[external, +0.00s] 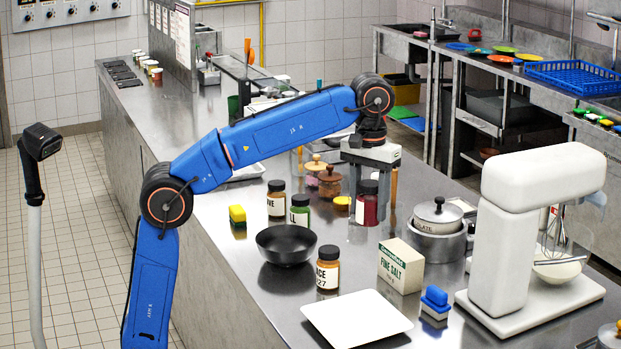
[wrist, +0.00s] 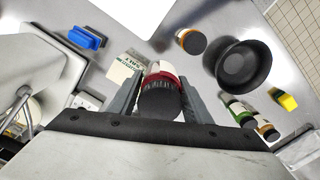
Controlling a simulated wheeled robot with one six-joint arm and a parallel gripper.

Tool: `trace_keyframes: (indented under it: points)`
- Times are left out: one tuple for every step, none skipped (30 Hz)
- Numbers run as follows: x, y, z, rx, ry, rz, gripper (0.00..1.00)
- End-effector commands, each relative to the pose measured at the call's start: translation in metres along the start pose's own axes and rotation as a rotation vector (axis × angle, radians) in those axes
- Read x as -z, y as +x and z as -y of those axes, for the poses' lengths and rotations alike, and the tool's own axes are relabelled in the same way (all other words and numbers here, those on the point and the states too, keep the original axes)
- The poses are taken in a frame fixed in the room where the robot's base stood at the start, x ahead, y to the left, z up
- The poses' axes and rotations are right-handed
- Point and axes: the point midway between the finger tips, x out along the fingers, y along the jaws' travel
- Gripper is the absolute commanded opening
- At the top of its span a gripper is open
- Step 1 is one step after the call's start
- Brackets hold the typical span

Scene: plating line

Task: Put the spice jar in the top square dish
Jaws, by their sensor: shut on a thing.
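My gripper (external: 370,206) points down over the counter and is shut on a spice jar (external: 367,208) with red contents and a black lid. In the wrist view the jar (wrist: 160,92) sits between the two fingers, lid toward the camera. I cannot tell whether its base touches the counter. A white square dish (external: 357,318) lies flat and empty at the front of the counter. Part of it (wrist: 137,14) shows at the top edge of the wrist view. I see no second square dish.
A blue brush (external: 435,300), lidded pot (external: 438,240) and white mixer (external: 520,240) are to the right. Two jars and a yellow sponge (external: 237,215) are left.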

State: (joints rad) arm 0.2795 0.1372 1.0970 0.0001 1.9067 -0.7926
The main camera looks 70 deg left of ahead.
Motion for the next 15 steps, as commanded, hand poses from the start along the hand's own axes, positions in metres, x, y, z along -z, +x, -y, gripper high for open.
trace_keyframes:
  points:
    - [-0.015,0.000,-0.010,-0.001,0.035,0.000,0.16]
    - [-0.023,0.000,-0.015,0.000,0.053,0.000,0.16]
    - [-0.033,0.000,-0.022,0.000,0.076,0.000,0.16]
    - [-0.041,0.001,-0.027,0.000,0.095,0.000,0.16]
    - [-0.049,0.001,-0.031,0.000,0.112,0.000,0.16]
    - [-0.060,0.001,-0.037,0.000,0.137,0.000,0.16]
    - [-0.068,0.001,-0.041,0.000,0.154,0.000,0.16]
    - [-0.076,0.001,-0.045,0.000,0.172,0.000,0.16]
    - [-0.087,0.001,-0.050,0.000,0.195,0.000,0.16]
    - [-0.094,0.001,-0.054,0.000,0.211,0.000,0.16]
    - [-0.102,0.002,-0.057,0.000,0.227,0.000,0.16]
    - [-0.110,0.002,-0.061,0.000,0.246,0.000,0.16]
    - [-0.117,0.002,-0.064,0.000,0.260,0.000,0.16]
    - [-0.123,0.003,-0.066,0.000,0.273,0.000,0.16]
    - [-0.130,0.003,-0.069,0.000,0.288,0.000,0.16]
